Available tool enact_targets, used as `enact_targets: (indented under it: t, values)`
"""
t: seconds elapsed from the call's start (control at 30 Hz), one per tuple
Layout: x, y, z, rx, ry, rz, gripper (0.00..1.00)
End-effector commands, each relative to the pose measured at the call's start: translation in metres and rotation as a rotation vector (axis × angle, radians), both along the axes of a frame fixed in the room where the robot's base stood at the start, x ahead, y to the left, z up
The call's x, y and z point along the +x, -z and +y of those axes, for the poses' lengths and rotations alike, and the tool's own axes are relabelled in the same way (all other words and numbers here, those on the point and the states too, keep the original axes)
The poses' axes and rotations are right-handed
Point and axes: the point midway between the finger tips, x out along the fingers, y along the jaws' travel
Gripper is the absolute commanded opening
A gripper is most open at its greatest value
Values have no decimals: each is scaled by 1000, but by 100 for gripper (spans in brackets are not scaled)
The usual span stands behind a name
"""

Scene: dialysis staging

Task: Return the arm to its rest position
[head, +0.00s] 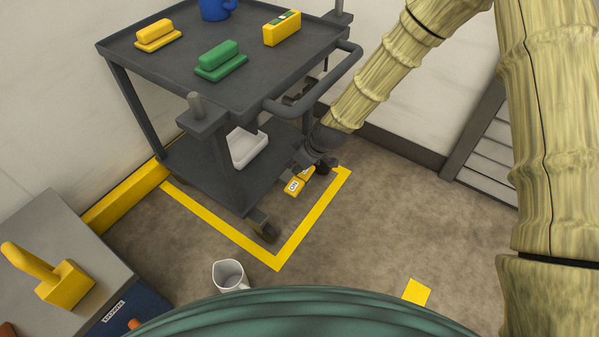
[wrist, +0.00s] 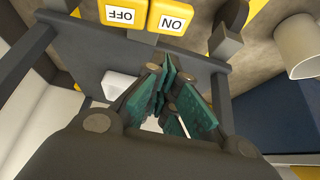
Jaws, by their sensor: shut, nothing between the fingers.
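My arm reaches in from the right in the head view and bends down beside the dark grey cart. My gripper (head: 312,157) is low at the cart's right side, close to a yellow ON/OFF pedal (head: 294,186) on the floor. In the wrist view my gripper (wrist: 170,78) shows its green finger pads together with nothing between them. The pedal's OFF half (wrist: 123,13) and ON half (wrist: 171,20) show at the top there, apart from the fingers. Whether the gripper touches the cart cannot be told.
The cart (head: 130,47) carries a blue mug, yellow and green blocks and a yellow box; a white tray (head: 247,147) sits on its lower shelf. A white mug (head: 229,274) stands on the floor. A grey cabinet (head: 40,215) is at left. Floor at right is mostly clear.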

Motion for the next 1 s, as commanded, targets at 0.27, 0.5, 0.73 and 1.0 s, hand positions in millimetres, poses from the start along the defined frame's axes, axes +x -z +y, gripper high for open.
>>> enact_targets:
  t: [0.27,0.5,0.73,1.0]
  values:
    - [0,0,0,0,0,0,0]
    - [-1,0,0,0,2,1,0]
    - [-45,34,-26,-22,104,83,0]
    - [-166,95,-98,-87,400,263,0]
